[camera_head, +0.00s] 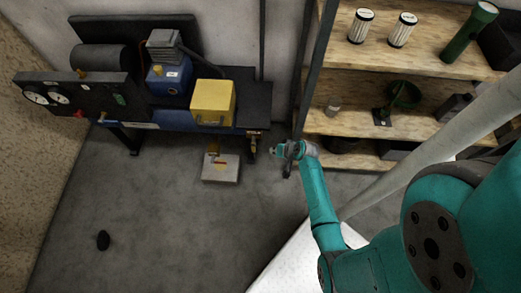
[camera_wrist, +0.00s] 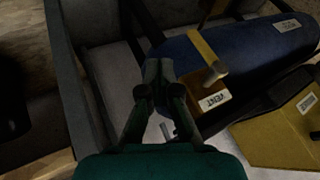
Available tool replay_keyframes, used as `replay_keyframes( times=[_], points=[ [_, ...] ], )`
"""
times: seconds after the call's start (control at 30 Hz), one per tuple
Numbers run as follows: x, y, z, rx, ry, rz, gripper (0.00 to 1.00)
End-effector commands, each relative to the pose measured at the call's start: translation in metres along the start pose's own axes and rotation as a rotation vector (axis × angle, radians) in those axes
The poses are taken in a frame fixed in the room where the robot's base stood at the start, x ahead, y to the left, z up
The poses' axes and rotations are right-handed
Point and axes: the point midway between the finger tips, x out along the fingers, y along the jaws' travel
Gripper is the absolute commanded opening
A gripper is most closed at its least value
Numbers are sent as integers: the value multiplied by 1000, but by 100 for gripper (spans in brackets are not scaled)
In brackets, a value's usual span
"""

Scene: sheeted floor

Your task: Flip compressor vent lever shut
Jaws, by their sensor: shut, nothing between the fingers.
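The compressor has a blue tank, seen in the wrist view (camera_wrist: 250,45) and low along the bench in the head view (camera_head: 145,125). At the tank's end, a brass-yellow block with a white VENT label (camera_wrist: 213,102) carries a tan lever (camera_wrist: 215,73), which sticks out from it. A small brownish fitting (camera_head: 253,145) at the right end shows in the head view. My gripper (camera_head: 283,149) is to its right, apart from it. In the wrist view my gripper (camera_wrist: 158,68) is shut and empty, left of the lever; I see no contact.
A yellow box (camera_head: 213,102) sits on the compressor. A pale box (camera_head: 220,167) lies on the floor below. Wooden shelves (camera_head: 405,65) with filters and a green torch stand at the right. A dark lump (camera_head: 103,240) lies on otherwise clear floor at lower left.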

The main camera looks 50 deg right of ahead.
Motion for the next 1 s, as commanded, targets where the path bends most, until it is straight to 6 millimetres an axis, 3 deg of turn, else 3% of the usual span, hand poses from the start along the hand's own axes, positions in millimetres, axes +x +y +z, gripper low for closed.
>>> replay_keyframes(
  times=[0.27, 0.53, 1.0],
  points=[
    [47, 0, 0, -2, -1, 0, 0],
    [60, -29, 0, -3, 0, -1, 0],
    [63, -35, 0, -1, 0, 0, 0]
  ],
)
